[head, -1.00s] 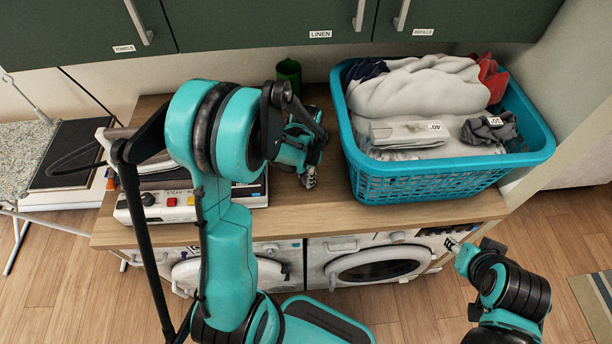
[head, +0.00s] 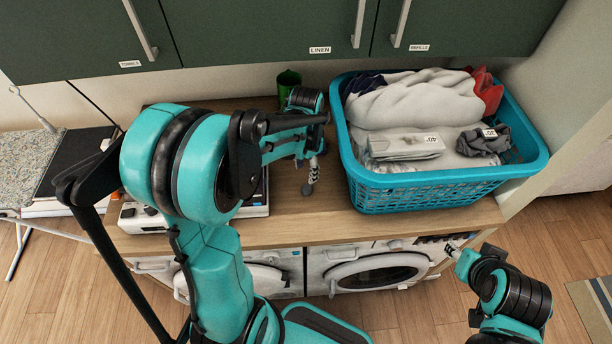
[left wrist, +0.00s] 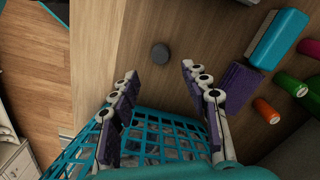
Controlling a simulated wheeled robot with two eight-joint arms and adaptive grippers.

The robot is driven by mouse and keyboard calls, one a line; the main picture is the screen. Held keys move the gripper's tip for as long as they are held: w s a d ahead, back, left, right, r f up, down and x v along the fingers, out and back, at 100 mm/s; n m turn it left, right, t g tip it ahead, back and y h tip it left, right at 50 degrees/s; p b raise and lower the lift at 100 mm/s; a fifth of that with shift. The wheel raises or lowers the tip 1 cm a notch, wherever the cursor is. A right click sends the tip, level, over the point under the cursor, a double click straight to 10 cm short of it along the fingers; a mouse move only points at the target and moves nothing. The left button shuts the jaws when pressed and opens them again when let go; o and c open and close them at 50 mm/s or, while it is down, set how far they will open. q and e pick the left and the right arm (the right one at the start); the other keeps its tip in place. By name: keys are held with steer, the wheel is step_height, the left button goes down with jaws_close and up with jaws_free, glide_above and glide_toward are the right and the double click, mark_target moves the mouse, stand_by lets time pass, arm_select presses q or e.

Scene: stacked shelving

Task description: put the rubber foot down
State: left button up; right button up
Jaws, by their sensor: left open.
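The rubber foot is a small dark grey round puck (left wrist: 160,53) lying on the wooden counter in the left wrist view. In the head view a small dark spot (head: 307,189) just below my left fingertips seems to be it. My left gripper (head: 314,168) hangs over the counter, left of the laundry basket. In the left wrist view its two purple-padded fingers (left wrist: 160,74) are spread and empty, with the foot beyond their tips and apart from both. My right gripper (head: 457,252) is low at the right, in front of the washers; its jaws are too small to read.
A teal laundry basket (head: 430,188) with clothes stands on the counter (head: 330,225) at the right. An appliance (head: 140,218) is partly hidden by my left arm. Dark cupboards hang above.

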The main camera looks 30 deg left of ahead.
arm_select(q)
steer(key=s+d+r+n+t, duration=0.5)
steer(key=s+d+r+t, duration=0.2)
steer(key=s+r, duration=0.3)
steer(key=shift+s+r+n, duration=0.3)
steer(key=shift+s+r, duration=0.1)
steer(key=shift+s, duration=0.25)
steer(key=shift+d, duration=0.1)
